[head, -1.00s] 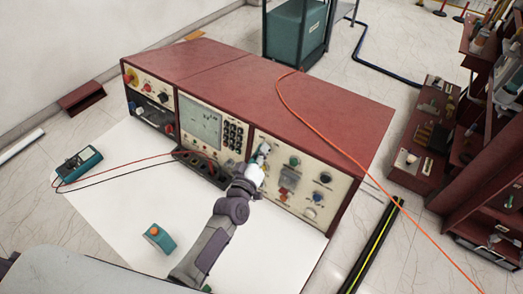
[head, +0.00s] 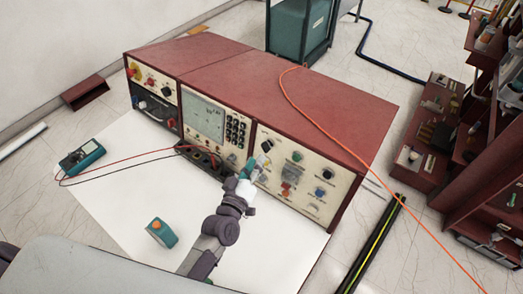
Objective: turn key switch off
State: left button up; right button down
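A red-brown test console (head: 310,112) stands on a white table, its cream panels facing me. The right-hand panel (head: 310,170) carries several knobs and buttons, among them a green one (head: 297,157) and a dark one (head: 327,174). My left gripper (head: 256,168) is at the left part of this panel, close to its controls. The gripper covers part of the panel, and I cannot tell which control is the key switch. Its fingers are too small to tell whether they are open or touching anything. My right gripper is not in view.
A teal meter (head: 82,157) with red and black leads lies at the left of the table. A teal box with an orange top (head: 161,233) lies in front. An orange cable (head: 345,135) runs over the console. Shelves (head: 480,140) stand at right.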

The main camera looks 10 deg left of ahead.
pick_arm(q)
jog(key=s, duration=0.5)
jog(key=shift+a, duration=0.35)
